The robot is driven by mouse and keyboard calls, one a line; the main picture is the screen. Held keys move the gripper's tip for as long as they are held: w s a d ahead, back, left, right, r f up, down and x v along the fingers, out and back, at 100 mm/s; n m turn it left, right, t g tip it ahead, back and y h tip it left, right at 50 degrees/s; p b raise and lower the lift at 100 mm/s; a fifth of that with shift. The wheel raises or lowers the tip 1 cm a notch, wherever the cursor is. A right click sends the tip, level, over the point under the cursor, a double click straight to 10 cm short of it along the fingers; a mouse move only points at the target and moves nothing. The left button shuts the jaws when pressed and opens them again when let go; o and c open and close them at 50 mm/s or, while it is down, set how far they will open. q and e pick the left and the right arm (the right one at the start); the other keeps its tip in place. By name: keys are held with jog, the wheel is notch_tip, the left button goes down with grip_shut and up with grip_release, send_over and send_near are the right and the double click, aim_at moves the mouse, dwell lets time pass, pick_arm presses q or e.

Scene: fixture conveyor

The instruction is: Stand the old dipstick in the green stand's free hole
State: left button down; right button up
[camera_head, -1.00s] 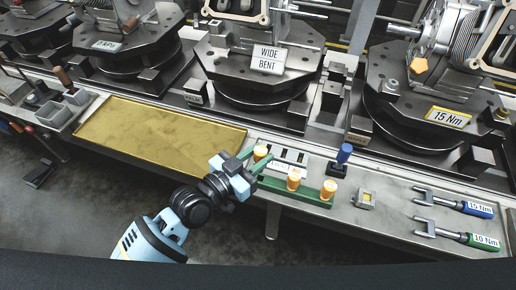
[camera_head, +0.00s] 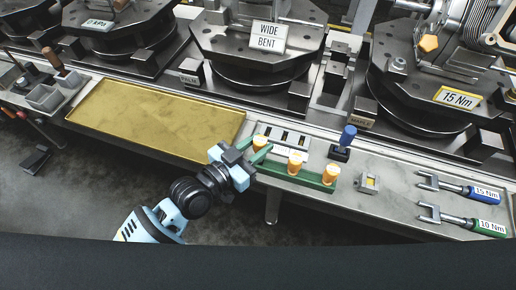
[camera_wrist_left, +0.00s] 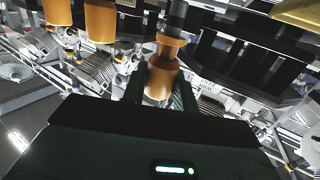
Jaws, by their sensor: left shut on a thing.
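My left gripper (camera_head: 262,148) is shut on an orange-handled dipstick (camera_head: 260,142), over the left end of the green stand (camera_head: 313,179). In the left wrist view the orange handle (camera_wrist_left: 160,75) sits between the two dark fingers. Two other orange handles stand upright in the stand, one at its middle (camera_head: 295,163) and one at its right end (camera_head: 331,174). The held handle looks a little higher than their row. Its lower end and the stand's left end are hidden, so I cannot tell whether it is in a hole. My right gripper is out of view.
A blue-topped tool (camera_head: 348,136) stands in a dark block behind the stand. A small metal block (camera_head: 369,183) and two torque wrenches, blue (camera_head: 484,193) and green (camera_head: 488,226), lie to the right. The yellow tray (camera_head: 155,120) at left is empty.

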pick_arm(q)
jog(key=shift+n+t+y+p, duration=0.3)
jog(key=shift+p, duration=0.3)
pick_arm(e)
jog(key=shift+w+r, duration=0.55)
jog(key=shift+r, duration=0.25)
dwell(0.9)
pick_arm(q)
jog(key=shift+f, duration=0.4)
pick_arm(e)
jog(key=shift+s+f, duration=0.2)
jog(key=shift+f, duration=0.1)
pick_arm(q)
jog(key=shift+f+b, duration=0.3)
jog(key=shift+b, duration=0.1)
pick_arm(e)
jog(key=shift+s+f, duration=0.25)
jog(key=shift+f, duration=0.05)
